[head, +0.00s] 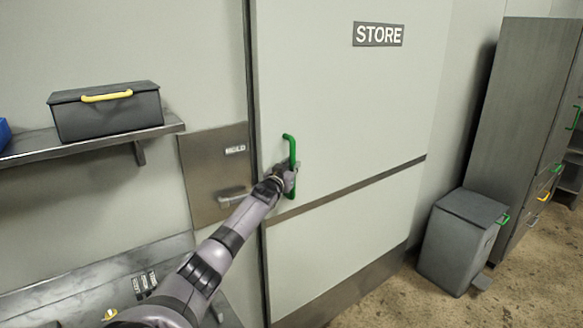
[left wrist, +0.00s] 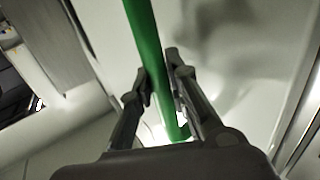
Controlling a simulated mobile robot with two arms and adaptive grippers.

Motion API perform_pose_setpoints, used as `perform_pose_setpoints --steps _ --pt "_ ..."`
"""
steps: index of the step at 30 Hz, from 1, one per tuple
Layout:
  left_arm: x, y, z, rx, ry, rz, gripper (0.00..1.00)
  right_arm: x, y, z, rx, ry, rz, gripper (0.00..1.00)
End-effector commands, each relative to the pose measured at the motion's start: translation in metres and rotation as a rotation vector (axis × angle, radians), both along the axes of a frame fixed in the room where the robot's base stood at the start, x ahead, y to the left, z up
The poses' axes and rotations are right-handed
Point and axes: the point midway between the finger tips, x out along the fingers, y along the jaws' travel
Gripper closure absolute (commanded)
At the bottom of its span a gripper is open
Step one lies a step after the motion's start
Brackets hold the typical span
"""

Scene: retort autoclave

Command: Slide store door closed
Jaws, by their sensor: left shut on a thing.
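The store door (head: 345,100) is a large pale sliding panel with a STORE sign (head: 378,34) and a dark horizontal strip. A green vertical handle (head: 292,148) is fixed near its left edge. My left gripper (head: 287,180) is at the lower part of this handle. In the left wrist view the green handle (left wrist: 146,42) runs down between the two fingers of my left gripper (left wrist: 160,92), which are shut on it. The fingers hide part of the handle. The door's left edge stands beside a dark vertical gap or frame line. My right gripper is not in view.
A metal panel (head: 208,198) with a small lever is on the wall left of the door. A shelf (head: 90,144) holds a dark box with a yellow handle (head: 107,112). A grey pedal bin (head: 459,242) and tall cabinet (head: 520,110) stand at right. Floor shows between them.

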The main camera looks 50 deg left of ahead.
Motion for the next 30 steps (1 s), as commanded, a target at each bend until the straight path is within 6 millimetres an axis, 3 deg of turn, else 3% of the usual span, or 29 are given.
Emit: perform_pose_setpoints --steps 6,7,10,23,30 --pt "-0.001 0.002 0.003 0.003 -0.004 0.003 1.0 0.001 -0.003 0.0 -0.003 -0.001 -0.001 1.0" --pt "-0.001 0.002 0.003 0.003 -0.004 0.003 0.83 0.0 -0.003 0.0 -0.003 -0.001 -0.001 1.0" --pt "-0.001 0.002 0.003 0.003 -0.004 0.003 0.76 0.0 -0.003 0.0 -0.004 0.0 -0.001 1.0" --pt "-0.004 -0.002 0.0 0.0 -0.001 -0.001 0.75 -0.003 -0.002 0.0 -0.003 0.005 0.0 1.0" --pt "-0.027 -0.014 -0.001 0.002 -0.001 -0.001 0.75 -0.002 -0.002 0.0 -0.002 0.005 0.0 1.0"
